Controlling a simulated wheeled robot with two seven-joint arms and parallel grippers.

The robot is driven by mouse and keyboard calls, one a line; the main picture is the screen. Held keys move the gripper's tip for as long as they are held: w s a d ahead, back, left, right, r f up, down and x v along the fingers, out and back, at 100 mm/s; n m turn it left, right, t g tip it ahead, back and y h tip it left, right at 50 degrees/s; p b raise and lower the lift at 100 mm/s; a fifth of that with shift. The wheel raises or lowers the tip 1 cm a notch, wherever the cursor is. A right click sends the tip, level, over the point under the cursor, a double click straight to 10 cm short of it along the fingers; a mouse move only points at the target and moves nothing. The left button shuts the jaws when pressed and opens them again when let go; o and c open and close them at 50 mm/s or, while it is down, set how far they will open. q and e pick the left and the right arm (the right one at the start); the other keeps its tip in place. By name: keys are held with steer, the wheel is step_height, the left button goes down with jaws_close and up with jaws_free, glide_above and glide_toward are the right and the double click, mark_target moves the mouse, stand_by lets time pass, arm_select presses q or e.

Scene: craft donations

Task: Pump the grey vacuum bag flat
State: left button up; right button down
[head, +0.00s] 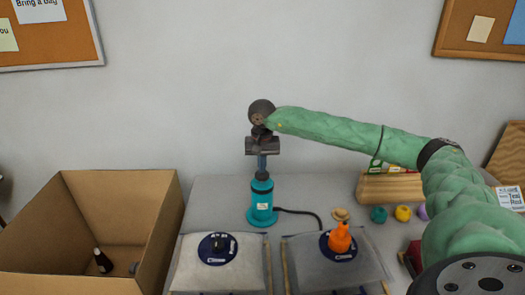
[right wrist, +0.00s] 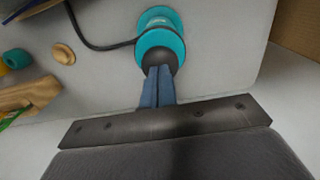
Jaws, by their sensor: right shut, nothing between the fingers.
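A teal pump (head: 262,204) with a black top stands upright on the table behind two flat bags; it also shows in the right wrist view (right wrist: 160,42). A black hose (head: 300,212) runs from its base toward the right bag. The right, greyer bag (head: 300,262) has a dark blue valve disc with an orange nozzle (head: 340,238) on it. The left, paler bag (head: 190,270) has a dark blue valve disc (head: 218,248). My right gripper (head: 262,170) points down, shut and empty, its blue fingertips (right wrist: 158,72) at the pump's top; contact is unclear. My left gripper is out of view.
An open cardboard box (head: 150,215) stands at the left with a dark object (head: 103,261) inside. A wall rises behind the table.

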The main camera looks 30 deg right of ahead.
step_height(320, 180, up, 11)
steer(key=p, duration=0.2)
steer(key=shift+p, duration=0.4)
stand_by(0.5)
steer(key=shift+f, duration=0.2)
steer(key=shift+f+b, duration=4.2)
steer(key=shift+f, duration=1.3)
steer(key=shift+r+p, duration=0.35)
steer(key=shift+r, duration=0.3)
step_height(320, 180, up, 10)
steer(key=p, duration=0.3)
